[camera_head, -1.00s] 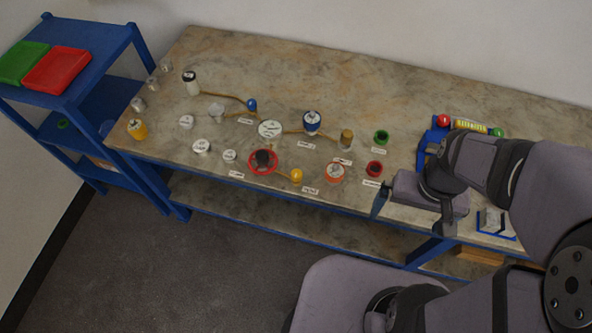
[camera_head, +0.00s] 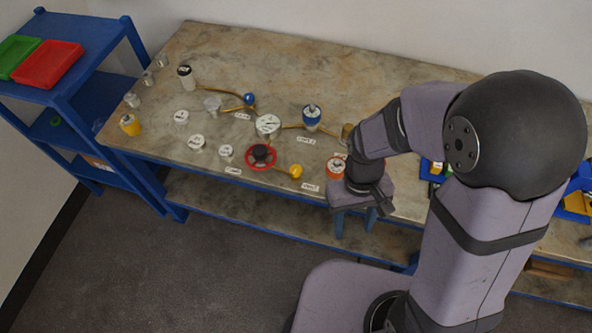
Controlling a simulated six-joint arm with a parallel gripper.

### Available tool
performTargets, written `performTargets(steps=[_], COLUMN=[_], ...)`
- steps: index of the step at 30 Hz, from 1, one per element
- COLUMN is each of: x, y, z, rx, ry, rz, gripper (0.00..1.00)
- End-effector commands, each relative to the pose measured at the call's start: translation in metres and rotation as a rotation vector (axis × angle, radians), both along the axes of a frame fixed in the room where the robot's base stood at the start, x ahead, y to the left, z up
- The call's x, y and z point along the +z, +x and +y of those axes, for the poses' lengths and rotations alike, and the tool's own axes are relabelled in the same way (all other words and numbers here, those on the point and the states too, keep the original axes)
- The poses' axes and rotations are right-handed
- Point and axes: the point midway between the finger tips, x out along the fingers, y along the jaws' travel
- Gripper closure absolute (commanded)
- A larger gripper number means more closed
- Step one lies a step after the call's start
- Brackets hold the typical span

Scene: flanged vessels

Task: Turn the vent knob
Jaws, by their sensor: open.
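Several knobs and valves stand on the bench, with labels too small to read surely, so I cannot tell which is the vent knob. A blue-topped knob (camera_head: 312,114) stands at the back. An orange-rimmed, white-topped knob (camera_head: 335,166) is partly hidden by my wrist. A red handwheel (camera_head: 261,156) with a black hub is to the left, beside a yellow ball-ended lever (camera_head: 296,171). My gripper (camera_head: 355,220) is open and empty, its blue fingers pointing down at the bench's front edge, just right of the orange-rimmed knob.
A blue ball-ended lever (camera_head: 249,98), a round white gauge (camera_head: 268,125) and several small white caps stand on the left half of the bench (camera_head: 215,55). A blue shelf (camera_head: 85,85) with red (camera_head: 47,63) and green trays is at the left. My arm hides much of the right side.

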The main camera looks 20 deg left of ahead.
Motion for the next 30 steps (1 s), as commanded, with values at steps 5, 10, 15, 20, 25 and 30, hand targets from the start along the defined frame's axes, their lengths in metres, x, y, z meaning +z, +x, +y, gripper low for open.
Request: performTargets(steps=[5,10,15,20,25,30], x=[-0.049,-0.052,-0.022,-0.002,-0.004,-0.010], y=[0.044,0.097,0.147,0.165,0.159,0.158], z=[0.078,0.136,0.173,0.187,0.182,0.181], rx=[0.169,0.229,0.250,0.280,0.313,0.313], ry=[0.012,0.062,0.124,0.148,0.138,0.136], rz=[-0.017,-0.087,-0.183,-0.217,-0.189,-0.187], gripper=[0.54,0.54,0.54,0.54,0.54,0.54])
